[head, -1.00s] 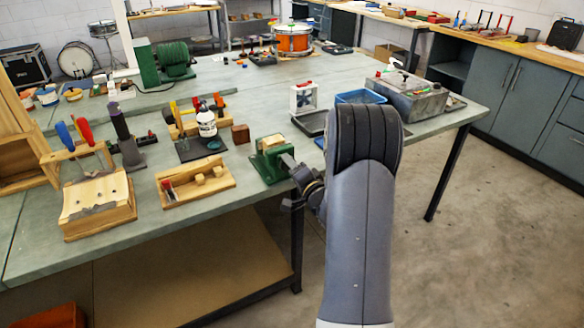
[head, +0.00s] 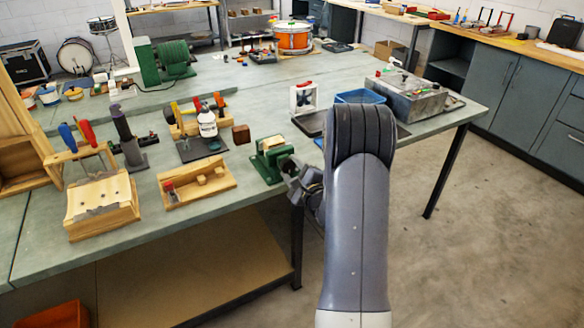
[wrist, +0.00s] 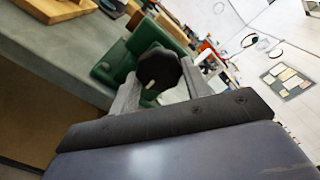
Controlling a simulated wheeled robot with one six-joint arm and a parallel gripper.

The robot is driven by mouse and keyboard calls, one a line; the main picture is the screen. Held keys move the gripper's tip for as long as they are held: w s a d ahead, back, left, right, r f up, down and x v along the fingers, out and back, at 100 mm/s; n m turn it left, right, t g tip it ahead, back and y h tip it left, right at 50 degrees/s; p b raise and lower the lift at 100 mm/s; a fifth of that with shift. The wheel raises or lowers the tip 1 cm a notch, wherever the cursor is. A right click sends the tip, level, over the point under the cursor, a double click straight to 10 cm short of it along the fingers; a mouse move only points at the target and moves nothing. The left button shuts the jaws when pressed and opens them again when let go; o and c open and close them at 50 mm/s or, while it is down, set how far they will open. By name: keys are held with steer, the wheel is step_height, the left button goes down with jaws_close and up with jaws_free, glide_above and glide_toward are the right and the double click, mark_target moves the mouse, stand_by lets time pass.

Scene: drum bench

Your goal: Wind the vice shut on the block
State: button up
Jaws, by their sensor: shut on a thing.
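The green vice (head: 268,168) stands at the front edge of the bench; its green body also shows in the wrist view (wrist: 112,65). A pale wooden block (head: 272,143) sits at the top of the vice between the jaws; I cannot tell if both jaws touch it. A black round knob (wrist: 160,68) with a white mark faces the wrist camera. My gripper (wrist: 158,82) is shut on this knob, one finger on each side. In the head view my gripper (head: 288,167) is at the vice's right side, partly hidden by my arm.
A small brown block (head: 241,134) and a white bottle (head: 207,124) stand behind. A dark tray (head: 309,124) and a blue tray (head: 360,97) lie to the right. Open floor lies beyond the bench's front edge.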

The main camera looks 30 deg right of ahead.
steer(key=m, duration=0.2)
steer(key=m+p, duration=0.1)
steer(key=m, duration=0.3)
steer(key=shift+s+f, duration=0.15)
steer(key=shift+f, duration=0.1)
steer(key=shift+p, duration=0.3)
steer(key=o, duration=1)
steer(key=shift+r, duration=0.15)
steer(key=shift+s, duration=0.1)
steer(key=s+b, duration=0.1)
steer(key=s, duration=0.9)
steer(key=shift+s+d, duration=0.15)
steer(key=shift+s, duration=0.15)
